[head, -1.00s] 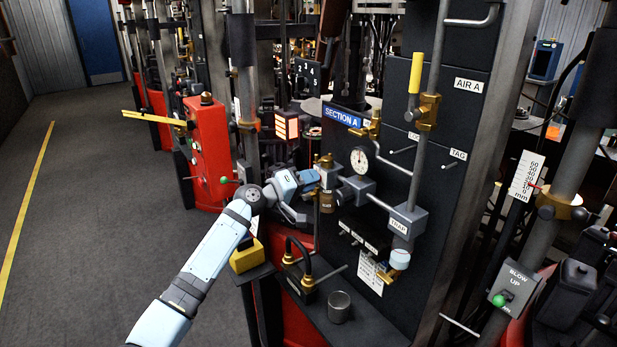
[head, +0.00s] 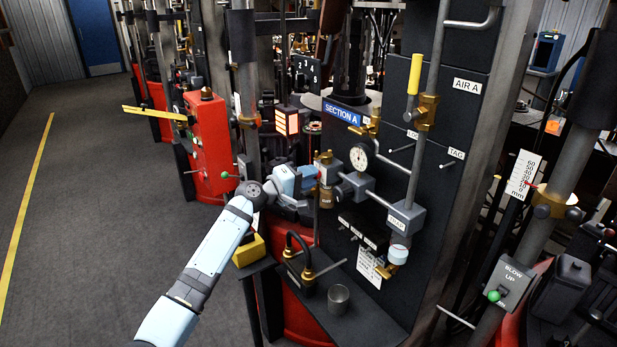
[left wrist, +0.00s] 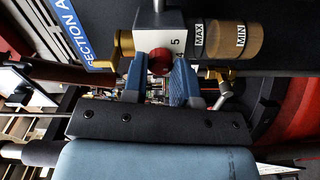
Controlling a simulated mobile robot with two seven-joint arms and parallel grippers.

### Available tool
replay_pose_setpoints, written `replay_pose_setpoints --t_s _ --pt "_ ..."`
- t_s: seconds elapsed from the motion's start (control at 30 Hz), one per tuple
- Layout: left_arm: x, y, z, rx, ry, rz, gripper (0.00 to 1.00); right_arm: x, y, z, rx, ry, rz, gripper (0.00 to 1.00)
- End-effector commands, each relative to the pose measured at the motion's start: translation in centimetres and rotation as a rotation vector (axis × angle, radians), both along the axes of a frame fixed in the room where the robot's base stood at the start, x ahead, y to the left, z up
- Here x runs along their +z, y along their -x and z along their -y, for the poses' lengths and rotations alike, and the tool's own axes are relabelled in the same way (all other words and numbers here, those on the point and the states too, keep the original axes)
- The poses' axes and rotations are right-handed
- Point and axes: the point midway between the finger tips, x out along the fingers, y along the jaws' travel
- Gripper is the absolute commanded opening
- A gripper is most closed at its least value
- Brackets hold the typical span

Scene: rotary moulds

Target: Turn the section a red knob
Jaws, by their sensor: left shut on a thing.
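The section A red knob (left wrist: 159,62) sits on the front of a pale block marked with numbers, seen in the left wrist view. My left gripper (left wrist: 159,78) has its two blue fingers on either side of the knob and is shut on it. In the head view the left gripper (head: 312,177) reaches the valve assembly below the blue SECTION A sign (head: 342,112). There the fingers mostly hide the knob, and only a little red shows. How far the knob is turned cannot be told. My right gripper is in neither view.
A bowl marked MAX and MIN (left wrist: 228,40) is beside the block. A round gauge (head: 360,157) and the TRAP box (head: 405,217) are to the right. Below is a dark shelf (head: 365,325) with a metal cup (head: 339,298). Open floor (head: 95,230) lies left.

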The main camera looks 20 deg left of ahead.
Motion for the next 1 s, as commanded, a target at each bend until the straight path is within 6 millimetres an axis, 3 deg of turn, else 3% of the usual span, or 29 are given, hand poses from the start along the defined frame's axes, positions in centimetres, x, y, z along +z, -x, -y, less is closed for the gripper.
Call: replay_pose_setpoints --t_s 0.1,0.13,0.23,0.63,1.0 --pt "0.1 0.0 0.0 0.002 0.000 0.002 0.02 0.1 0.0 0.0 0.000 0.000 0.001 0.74" --pt "0.1 0.0 0.0 0.002 0.000 0.002 0.31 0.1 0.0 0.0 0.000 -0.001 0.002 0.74" --pt "0.1 0.0 0.0 0.001 0.000 0.002 0.52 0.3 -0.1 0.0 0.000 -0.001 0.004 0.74" --pt "-0.1 0.7 -0.6 0.002 -0.002 0.002 0.52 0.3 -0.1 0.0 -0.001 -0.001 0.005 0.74" --pt "-0.2 6.9 -5.4 0.001 -0.005 0.002 0.52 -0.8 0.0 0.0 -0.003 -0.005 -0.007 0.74"
